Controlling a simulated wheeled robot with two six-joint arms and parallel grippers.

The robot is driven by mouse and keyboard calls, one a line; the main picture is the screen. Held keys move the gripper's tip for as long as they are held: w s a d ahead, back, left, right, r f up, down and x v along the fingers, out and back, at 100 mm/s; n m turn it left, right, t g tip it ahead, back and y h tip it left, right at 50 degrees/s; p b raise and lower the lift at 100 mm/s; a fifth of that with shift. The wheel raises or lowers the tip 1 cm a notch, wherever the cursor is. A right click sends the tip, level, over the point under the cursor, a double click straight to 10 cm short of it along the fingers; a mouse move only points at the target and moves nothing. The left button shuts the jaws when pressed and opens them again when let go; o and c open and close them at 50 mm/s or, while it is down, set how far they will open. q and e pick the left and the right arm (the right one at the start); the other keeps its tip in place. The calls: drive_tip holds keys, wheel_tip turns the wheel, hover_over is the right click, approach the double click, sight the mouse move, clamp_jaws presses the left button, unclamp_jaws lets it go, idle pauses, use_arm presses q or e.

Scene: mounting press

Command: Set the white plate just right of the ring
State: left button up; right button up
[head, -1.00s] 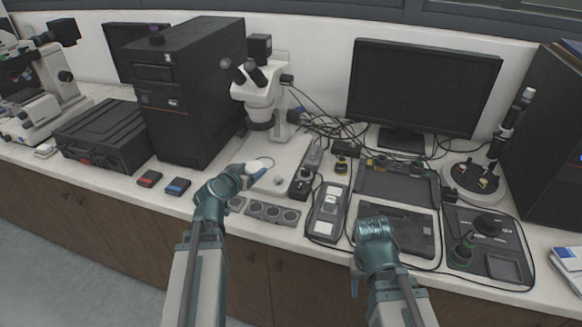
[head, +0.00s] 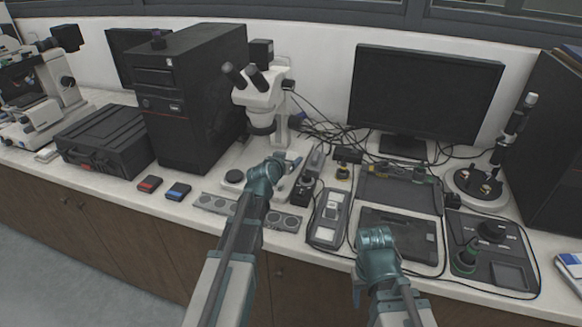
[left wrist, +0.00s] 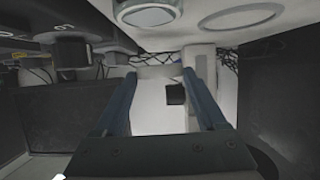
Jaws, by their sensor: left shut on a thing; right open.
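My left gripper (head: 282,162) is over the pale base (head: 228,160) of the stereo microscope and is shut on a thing. In the left wrist view a pale strip (left wrist: 158,72) lies between the fingertips and looks like the white plate seen edge-on. The head view largely hides this plate behind the gripper. A thin ring (left wrist: 222,28) shows at the top of the left wrist view, beside a rimmed pale disc (left wrist: 148,12). I cannot tell the plate's exact distance from the ring. My right gripper (head: 375,237) is open and empty over the dark panel.
A strip with round wells (head: 248,210) lies in front. A monitor (head: 425,95) and instruments crowd the right.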

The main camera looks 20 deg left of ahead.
use_arm(q)
drive_tip(key=shift+w+d, duration=0.15)
drive_tip(key=shift+w, duration=0.15)
drive_tip(key=shift+w+d, duration=0.3)
drive_tip(key=shift+w, duration=0.15)
drive_tip(key=f+b, duration=0.1)
drive_tip(key=b, duration=0.1)
drive_tip(key=f+b, duration=0.1)
drive_tip(key=f, duration=0.1)
drive_tip(key=shift+s+a+f+b, duration=0.1)
drive_tip(key=shift+s+f+b, duration=0.1)
drive_tip(key=shift+f+b, duration=0.15)
drive_tip(key=shift+f, duration=0.1)
drive_tip(key=o, duration=1.1)
